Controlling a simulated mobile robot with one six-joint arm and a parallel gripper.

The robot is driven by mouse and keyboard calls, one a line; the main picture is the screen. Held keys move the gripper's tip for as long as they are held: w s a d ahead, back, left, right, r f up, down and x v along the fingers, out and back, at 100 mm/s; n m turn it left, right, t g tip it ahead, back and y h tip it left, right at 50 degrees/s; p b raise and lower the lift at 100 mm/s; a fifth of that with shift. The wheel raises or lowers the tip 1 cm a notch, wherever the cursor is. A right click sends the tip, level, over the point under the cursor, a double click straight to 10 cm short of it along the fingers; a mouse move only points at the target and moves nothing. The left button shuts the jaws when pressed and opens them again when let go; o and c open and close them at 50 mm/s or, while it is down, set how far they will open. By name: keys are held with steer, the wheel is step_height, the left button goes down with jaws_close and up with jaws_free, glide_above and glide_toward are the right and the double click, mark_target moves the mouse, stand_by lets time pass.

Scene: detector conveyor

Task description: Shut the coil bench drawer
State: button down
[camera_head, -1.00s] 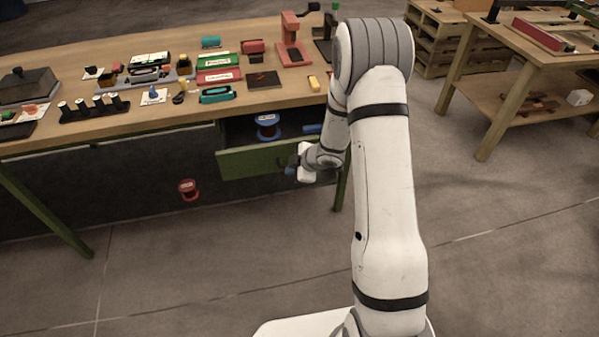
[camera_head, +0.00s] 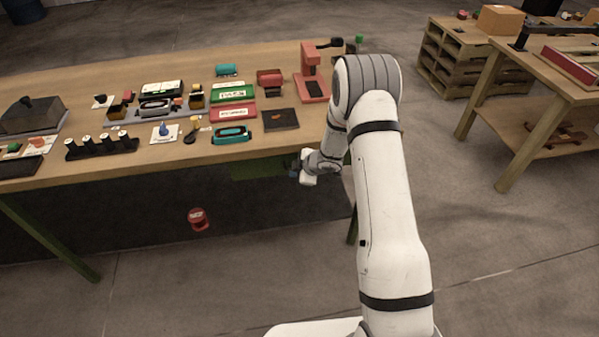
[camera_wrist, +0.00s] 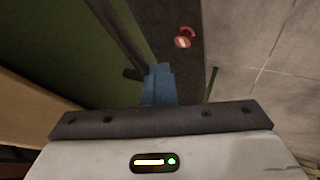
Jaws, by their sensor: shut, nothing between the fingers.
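The green coil bench drawer (camera_head: 257,168) shows in the head view as a front panel tucked under the bench's front edge. No open interior is visible, and the blue spool inside is hidden. I cannot tell whether the last small gap is closed. My gripper (camera_head: 294,171) is at the right end of the drawer front, below the bench top. In the wrist view its blue fingers (camera_wrist: 158,84) are shut and empty, close beside the green front (camera_wrist: 60,55). A dark bar runs along the front near the fingertips. Contact is unclear.
The wooden bench top (camera_head: 75,105) carries several tools, coils and boxes above the drawer. A red spool (camera_head: 199,219) lies on the floor under the bench and shows in the wrist view (camera_wrist: 183,41). A second wooden table (camera_head: 570,90) stands right; floor between is clear.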

steer(key=shift+w+a+r, duration=0.1)
steer(key=shift+w+r, duration=0.1)
steer(key=shift+w, duration=0.05)
steer(key=s+d+r+b, duration=0.1)
steer(key=s+d+r, duration=0.4)
steer(key=s, duration=0.4)
steer(key=shift+r+b, duration=0.3)
steer(key=shift+r, duration=0.5)
